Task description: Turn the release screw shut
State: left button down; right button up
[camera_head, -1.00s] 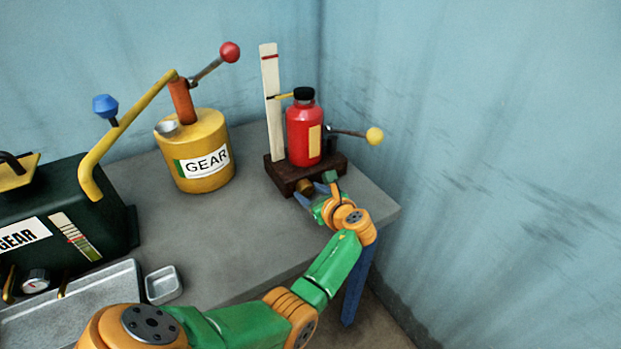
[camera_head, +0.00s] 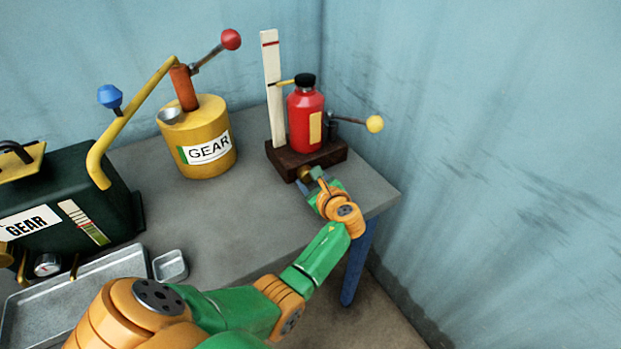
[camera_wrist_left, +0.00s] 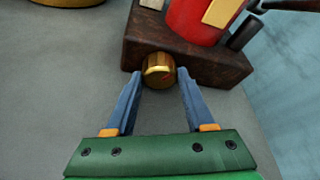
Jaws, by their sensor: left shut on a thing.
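In the head view, the screw (camera_head: 305,173) is partly hidden by my left gripper (camera_head: 310,180). The base (camera_head: 333,155) carries a red bottle (camera_head: 305,122) with a black cap. My right gripper is not in view.
A lever with a yellow ball (camera_head: 375,124) sticks out to the right, near the blue wall. A white gauge strip (camera_head: 272,85) stands beside the bottle. A yellow GEAR can (camera_head: 205,165), a dark green GEAR box (camera_head: 100,190) and metal trays (camera_head: 170,266) are to the left.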

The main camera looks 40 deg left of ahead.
pick_arm(q)
jog(key=shift+c, duration=1.3)
grip_release()
jog(key=p+v, duration=0.1)
jog(key=v, duration=0.6)
jog(key=shift+r, duration=0.1)
